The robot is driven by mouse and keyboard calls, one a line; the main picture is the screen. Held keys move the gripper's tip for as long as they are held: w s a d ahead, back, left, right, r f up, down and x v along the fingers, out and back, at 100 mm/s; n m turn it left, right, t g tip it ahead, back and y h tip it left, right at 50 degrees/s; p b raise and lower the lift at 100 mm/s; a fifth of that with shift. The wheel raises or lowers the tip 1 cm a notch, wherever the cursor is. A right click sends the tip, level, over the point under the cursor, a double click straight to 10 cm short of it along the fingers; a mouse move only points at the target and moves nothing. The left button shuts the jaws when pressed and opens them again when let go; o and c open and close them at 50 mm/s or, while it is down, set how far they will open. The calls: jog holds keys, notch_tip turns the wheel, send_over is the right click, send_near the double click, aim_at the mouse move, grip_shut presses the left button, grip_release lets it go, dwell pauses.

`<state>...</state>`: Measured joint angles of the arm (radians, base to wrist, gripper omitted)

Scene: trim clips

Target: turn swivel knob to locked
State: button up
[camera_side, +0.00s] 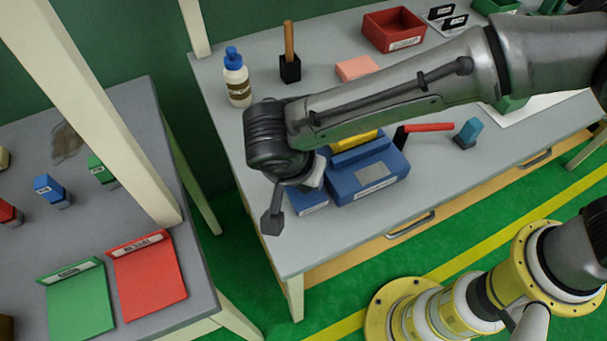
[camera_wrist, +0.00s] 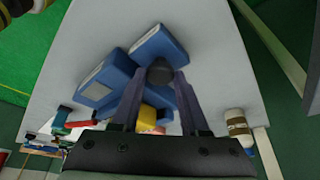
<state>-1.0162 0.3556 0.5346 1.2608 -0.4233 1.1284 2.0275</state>
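A blue fixture (camera_side: 375,177) stands on the grey bench in the side view, with a pale label panel on it. A smaller blue block (camera_side: 309,206) lies at its left and also shows in the wrist view (camera_wrist: 158,43). In the wrist view, a dark round knob (camera_wrist: 160,72) shows at the near end of this block. My gripper (camera_wrist: 160,80) has its two fingers apart, one on each side of the knob. I cannot tell whether they touch it. In the side view, my arm hides the knob and part of the fixture.
A white bottle with a blue cap (camera_side: 236,78), a black holder with a wooden handle (camera_side: 290,68), a pink block (camera_side: 357,68) and a red bin (camera_side: 394,29) stand farther back. A red-handled tool (camera_side: 428,127) lies right of the fixture. The bench's front left is clear.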

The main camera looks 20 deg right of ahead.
jog(key=o, duration=0.4)
jog(key=shift+o, duration=0.2)
jog(key=v, duration=1.2)
